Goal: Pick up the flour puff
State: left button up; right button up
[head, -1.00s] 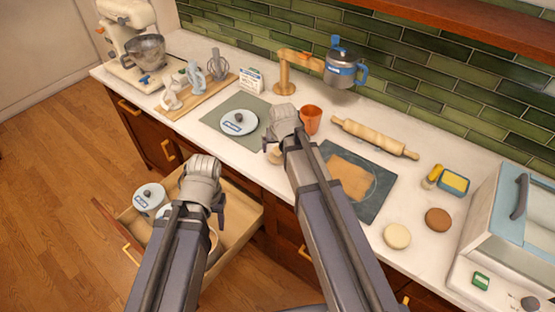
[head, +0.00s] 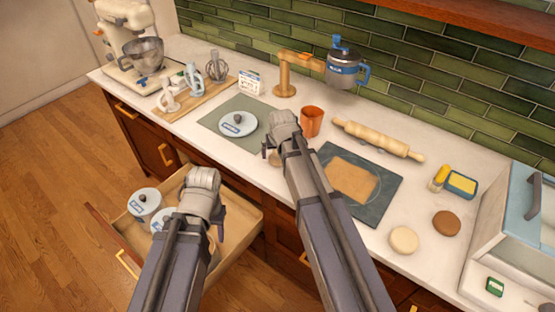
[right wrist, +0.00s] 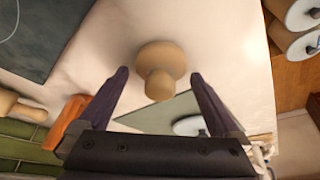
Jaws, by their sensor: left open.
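The tan flour puff, with a round base and a knob handle, stands on the white counter in the right wrist view (right wrist: 160,72). In the head view it is mostly hidden by my right gripper, with a small tan part showing (head: 274,158). My right gripper (right wrist: 159,76) is open, one finger on each side of the puff's knob with visible gaps. I cannot tell its exact height over the puff. My left gripper (head: 218,212) is open above the open drawer; its fingers are largely hidden behind its own wrist.
The drawer (head: 240,222) holds white lidded canisters (head: 145,203). Near the right gripper are an orange cup (head: 312,121), a green mat (head: 215,118) with a white lid (head: 238,124), and a dark board (head: 385,190) with dough. A rolling pin (head: 375,138) lies behind.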

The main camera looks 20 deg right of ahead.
jog(key=c, duration=1.3)
notch_tip(320, 180, up, 10)
jog(key=p, duration=1)
jog(key=shift+r, duration=0.1)
jog(key=o, duration=0.9)
jog(key=c, duration=0.6)
